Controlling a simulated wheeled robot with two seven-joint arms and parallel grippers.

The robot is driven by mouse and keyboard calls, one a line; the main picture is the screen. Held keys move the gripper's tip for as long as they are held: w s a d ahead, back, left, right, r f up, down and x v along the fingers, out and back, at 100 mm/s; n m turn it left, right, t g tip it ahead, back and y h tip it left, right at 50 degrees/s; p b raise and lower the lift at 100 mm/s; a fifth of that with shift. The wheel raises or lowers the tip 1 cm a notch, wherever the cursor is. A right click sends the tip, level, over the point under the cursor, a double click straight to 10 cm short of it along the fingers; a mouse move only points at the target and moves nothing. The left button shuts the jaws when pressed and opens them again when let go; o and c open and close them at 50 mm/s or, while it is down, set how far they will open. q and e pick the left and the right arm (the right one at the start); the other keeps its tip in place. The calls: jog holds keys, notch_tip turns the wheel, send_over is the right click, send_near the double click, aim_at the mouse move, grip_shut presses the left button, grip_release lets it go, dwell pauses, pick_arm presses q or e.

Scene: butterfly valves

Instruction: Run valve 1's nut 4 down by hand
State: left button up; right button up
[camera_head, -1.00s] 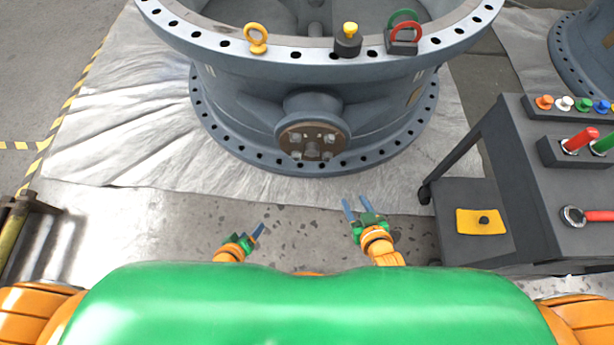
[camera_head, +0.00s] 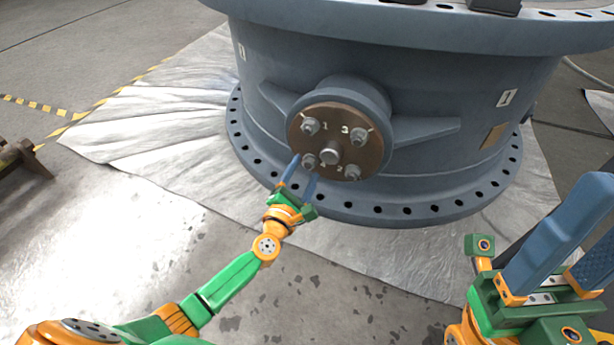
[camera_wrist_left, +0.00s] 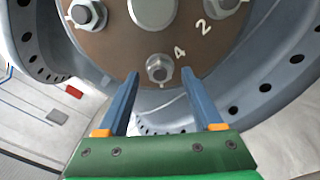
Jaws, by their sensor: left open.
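Valve 1 (camera_head: 400,95) is a big grey-blue body with a brown round plate (camera_head: 360,128) on its side boss. Several hex nuts sit around the plate's central shaft (camera_head: 330,153), with white numbers beside them. Nut 4 (camera_head: 309,161) is at the plate's lower left; in the left wrist view nut 4 (camera_wrist_left: 159,68) is a grey hex on a stud. My left gripper (camera_head: 304,166) is open just short of it, its blue fingers (camera_wrist_left: 160,75) apart to either side and below the nut, not touching it. My right gripper (camera_head: 602,205) is open and empty, close to the camera.
The valve's lower bolt flange (camera_head: 400,210) spreads below the plate, over a silver sheet (camera_head: 150,140) on the floor. A nut beside number 1 (camera_wrist_left: 88,14) lies left of nut 4 in the wrist view. Bare floor (camera_head: 340,300) is clear between my arms.

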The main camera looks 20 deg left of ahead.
pick_arm(q)
jog(key=shift+w, duration=0.55)
jog(key=shift+c, duration=0.2)
grip_shut()
